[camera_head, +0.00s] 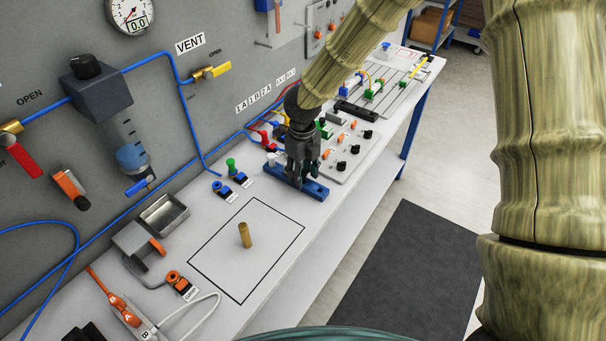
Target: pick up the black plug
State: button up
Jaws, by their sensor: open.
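My gripper (301,178) is open and points down over a long blue block (316,190) at the middle of the bench. Its fingers hide the middle of the block, and I cannot tell whether a black plug is between them. A small white piece (271,159) shows at the block's left end. Several black knob-like pieces (341,165) stand on a white panel (334,178) right of my gripper, apart from it. I cannot tell whether one of these is the black plug.
Blue and green fittings (232,166) are left of the gripper. A grey wall panel (215,110) with valves and blue tubing rises behind. The square's surface is otherwise clear.

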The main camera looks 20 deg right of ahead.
jog(key=shift+f, duration=0.15)
jog(key=shift+c, duration=0.2)
grip_shut()
